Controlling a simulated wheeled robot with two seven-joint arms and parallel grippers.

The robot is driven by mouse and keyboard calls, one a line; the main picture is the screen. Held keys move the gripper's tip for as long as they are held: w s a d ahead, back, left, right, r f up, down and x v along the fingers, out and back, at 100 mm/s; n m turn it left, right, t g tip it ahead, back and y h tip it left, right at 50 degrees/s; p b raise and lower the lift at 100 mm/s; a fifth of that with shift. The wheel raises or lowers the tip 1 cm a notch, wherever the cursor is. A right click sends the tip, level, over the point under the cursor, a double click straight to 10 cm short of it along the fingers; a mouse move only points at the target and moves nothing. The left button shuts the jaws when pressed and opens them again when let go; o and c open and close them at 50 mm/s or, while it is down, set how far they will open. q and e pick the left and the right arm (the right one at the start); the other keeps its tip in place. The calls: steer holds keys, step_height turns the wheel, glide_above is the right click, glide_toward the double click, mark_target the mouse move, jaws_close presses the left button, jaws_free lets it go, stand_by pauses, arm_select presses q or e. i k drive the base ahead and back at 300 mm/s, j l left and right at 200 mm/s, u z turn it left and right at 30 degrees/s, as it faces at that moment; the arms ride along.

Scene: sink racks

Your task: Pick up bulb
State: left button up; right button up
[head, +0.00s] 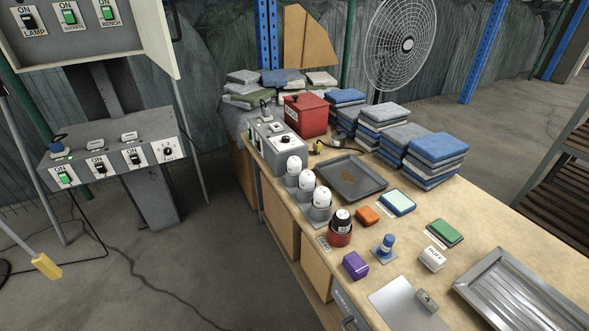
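Several bulb-like items stand in a row of holders along the left edge of the wooden bench. Three have white rounded tops: a far one (294,164), a middle one (307,179) and a near one (322,196), each in a grey cup. Neither of my grippers is in view.
The bench (470,222) also holds a dark tray (353,177), a purple block (355,264), a blue-topped stand (387,243), a metal tray (520,295) and stacks of folded cloths (436,150). A switch panel (110,158) stands left, with open floor between.

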mark_target(293, 164)
steer(key=i+j+z, duration=0.15)
steer(key=z, duration=0.25)
steer(key=i+j+z, duration=0.1)
steer(key=j+z, duration=0.25)
steer(key=i+j+z, duration=0.1)
steer(key=j+z, duration=0.3)
steer(key=l, duration=0.1)
